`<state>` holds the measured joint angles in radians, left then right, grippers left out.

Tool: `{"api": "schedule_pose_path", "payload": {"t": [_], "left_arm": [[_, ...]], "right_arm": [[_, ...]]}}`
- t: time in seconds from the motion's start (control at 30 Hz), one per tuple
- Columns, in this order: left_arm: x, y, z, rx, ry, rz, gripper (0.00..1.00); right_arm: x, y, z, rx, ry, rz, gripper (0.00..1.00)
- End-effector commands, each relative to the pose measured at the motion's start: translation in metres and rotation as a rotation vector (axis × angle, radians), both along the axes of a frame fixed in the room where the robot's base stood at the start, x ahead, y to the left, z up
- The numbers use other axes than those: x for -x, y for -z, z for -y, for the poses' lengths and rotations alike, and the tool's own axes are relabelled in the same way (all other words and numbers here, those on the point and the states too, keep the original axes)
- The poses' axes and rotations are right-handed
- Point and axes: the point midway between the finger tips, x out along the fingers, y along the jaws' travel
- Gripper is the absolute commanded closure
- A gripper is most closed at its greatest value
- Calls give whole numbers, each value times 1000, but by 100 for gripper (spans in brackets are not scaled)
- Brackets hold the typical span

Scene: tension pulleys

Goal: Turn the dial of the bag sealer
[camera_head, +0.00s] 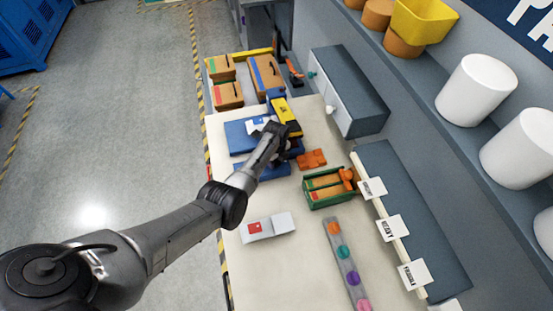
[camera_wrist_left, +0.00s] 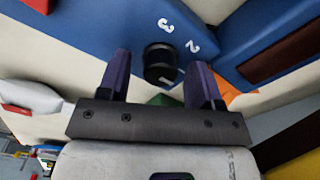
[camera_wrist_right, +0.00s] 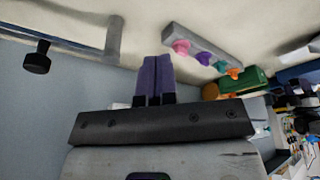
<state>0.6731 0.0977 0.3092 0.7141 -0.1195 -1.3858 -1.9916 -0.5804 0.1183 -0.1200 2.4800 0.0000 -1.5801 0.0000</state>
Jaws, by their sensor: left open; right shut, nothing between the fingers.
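The bag sealer (camera_head: 286,116) is blue with a yellow top and stands on the far part of the table in the head view. Its dial (camera_wrist_left: 158,58) is a short black knob with a pale mark, on the blue face with white digits 3 and 2 beside it. My left gripper (camera_wrist_left: 161,66) is open, with its purple fingers on either side of the dial; I cannot tell if they touch it. In the head view the left gripper (camera_head: 273,132) hides the dial. My right gripper (camera_wrist_right: 156,60) is shut and empty, and is outside the head view.
An orange part (camera_head: 312,159) and a green crate (camera_head: 328,189) stand near the sealer. A grey strip with coloured knobs (camera_head: 346,264) and a white box (camera_head: 267,227) lie on the table's near part. Cardboard boxes (camera_head: 265,75) stand beyond. A grey cabinet (camera_head: 347,90) stands at right.

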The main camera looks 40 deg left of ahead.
Motion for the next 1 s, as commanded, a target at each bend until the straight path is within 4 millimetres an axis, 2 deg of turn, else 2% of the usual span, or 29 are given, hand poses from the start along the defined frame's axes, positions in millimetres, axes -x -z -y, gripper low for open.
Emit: {"api": "schedule_pose_path", "payload": {"t": [0.13, 0.63, 1.0], "left_arm": [[0, 0, 0, 0, 0, 0, 41], [0, 0, 0, 0, 0, 0, 89], [0, -1, 0, 0, -77, -1, 90]], "right_arm": [[0, 0, -1, -3, 2, 0, 100], [0, 0, 0, -1, 1, 0, 100], [0, -5, 2, 7, -5, 0, 100]]}}
